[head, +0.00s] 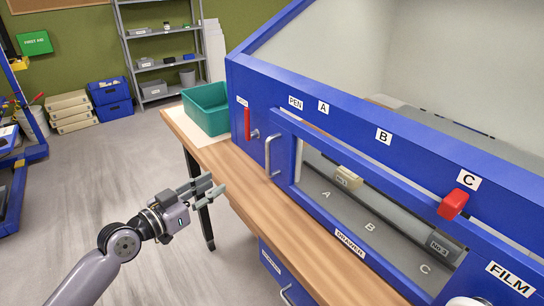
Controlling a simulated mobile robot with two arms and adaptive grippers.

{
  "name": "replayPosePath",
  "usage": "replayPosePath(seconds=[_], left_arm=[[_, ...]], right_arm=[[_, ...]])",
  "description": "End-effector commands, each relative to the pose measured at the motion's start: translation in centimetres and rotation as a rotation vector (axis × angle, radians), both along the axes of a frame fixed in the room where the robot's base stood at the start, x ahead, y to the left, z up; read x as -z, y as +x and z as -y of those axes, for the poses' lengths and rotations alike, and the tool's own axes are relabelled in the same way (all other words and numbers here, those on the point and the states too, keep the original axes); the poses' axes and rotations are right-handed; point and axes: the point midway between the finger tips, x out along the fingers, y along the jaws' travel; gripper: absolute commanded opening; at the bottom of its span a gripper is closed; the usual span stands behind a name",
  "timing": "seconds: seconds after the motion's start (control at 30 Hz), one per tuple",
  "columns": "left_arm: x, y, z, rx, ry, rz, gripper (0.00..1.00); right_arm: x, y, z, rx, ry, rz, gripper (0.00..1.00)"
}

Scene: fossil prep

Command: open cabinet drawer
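A blue cabinet (250,88) with a window front stands on a wooden bench (222,170). Its lower rail carries a "DRAWER" label (350,244), and a silver upright handle (272,157) is fixed at the left of the front. Below the bench top is a blue panel with a small label (271,262) and a silver handle (286,294), cut by the bottom edge; it looks closed. My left gripper (214,188) is open and empty, left of the bench edge and apart from both handles.
A red lever (247,123) stands at the cabinet's left, and a red knob (453,204) sits near "C". A green bin (207,108) is on the bench's far end. A grey shelf (163,50) and blue boxes (109,98) stand behind.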

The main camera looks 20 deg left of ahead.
Motion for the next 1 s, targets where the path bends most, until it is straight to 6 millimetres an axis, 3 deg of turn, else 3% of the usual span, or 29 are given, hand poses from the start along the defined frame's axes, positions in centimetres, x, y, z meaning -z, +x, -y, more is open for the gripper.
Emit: replayPosePath(seconds=[0.03, 0.13, 0.37, 1.0], left_arm=[[-1.5, -0.6, 1.0, 0.033, 0.003, 0.030, 0.31], [-3.4, -1.2, 2.1, 0.067, 0.003, 0.061, 0.31], [-4.2, 0.5, 3.1, 0.072, -0.003, 0.069, 0.31], [-4.0, 12.1, 9.0, 0.073, -0.003, 0.066, 0.31]], right_arm=[[0.4, 0.0, 0.0, 0.000, 0.000, 0.000, 0.56], [0.4, 0.0, 0.0, 0.000, 0.000, 0.000, 0.56], [-0.7, 0.0, 0.1, 0.000, -0.001, 0.000, 0.56], [-4.3, 0.0, 0.1, -0.001, -0.001, 0.000, 0.56]])
